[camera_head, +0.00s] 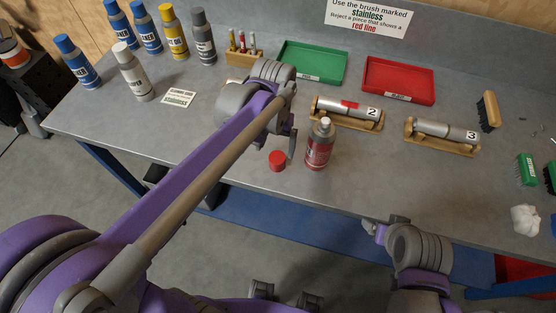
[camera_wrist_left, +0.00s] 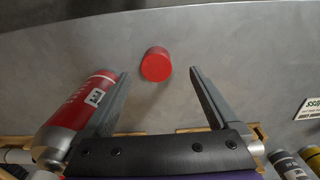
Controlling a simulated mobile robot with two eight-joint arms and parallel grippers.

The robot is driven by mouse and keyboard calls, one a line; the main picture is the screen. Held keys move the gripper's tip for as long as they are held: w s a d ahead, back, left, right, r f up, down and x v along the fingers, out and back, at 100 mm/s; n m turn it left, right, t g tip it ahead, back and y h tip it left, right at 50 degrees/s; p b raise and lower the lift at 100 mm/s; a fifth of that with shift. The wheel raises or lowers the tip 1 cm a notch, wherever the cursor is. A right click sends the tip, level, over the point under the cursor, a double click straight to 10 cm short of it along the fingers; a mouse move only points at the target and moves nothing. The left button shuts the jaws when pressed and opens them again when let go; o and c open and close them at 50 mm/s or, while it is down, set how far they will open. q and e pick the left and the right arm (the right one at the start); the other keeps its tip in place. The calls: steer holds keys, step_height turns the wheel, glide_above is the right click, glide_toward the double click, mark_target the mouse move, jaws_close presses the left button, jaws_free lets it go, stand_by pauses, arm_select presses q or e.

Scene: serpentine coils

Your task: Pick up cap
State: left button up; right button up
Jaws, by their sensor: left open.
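The red cap (camera_head: 277,161) lies on the grey workbench, left of a red and grey spray can (camera_head: 319,144) that stands upright without its cap. In the left wrist view the cap (camera_wrist_left: 156,64) sits just beyond and between the open fingertips, nearer the left finger. My left gripper (camera_head: 291,145) is open and empty near the cap; the head view shows it partly hidden by its own arm. In the left wrist view the left gripper (camera_wrist_left: 158,73) has the can (camera_wrist_left: 80,115) close beside its left finger. My right gripper (camera_head: 380,228) is low at the bench's front edge; its jaws are unclear.
Wooden stands hold metal cylinders marked 2 (camera_head: 346,112) and 3 (camera_head: 442,136). Green (camera_head: 312,62) and red (camera_head: 398,80) trays lie behind. Several spray cans stand at the back left, with a card (camera_head: 178,97). Brushes and a white crumpled cloth (camera_head: 525,220) are at right.

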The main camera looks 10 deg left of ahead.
mark_target(277, 157)
arm_select(q)
steer(key=f, duration=0.6)
steer(key=shift+w+d, duration=0.2)
steer(key=shift+d, duration=0.1)
arm_select(e)
steer(key=shift+s, duration=0.1)
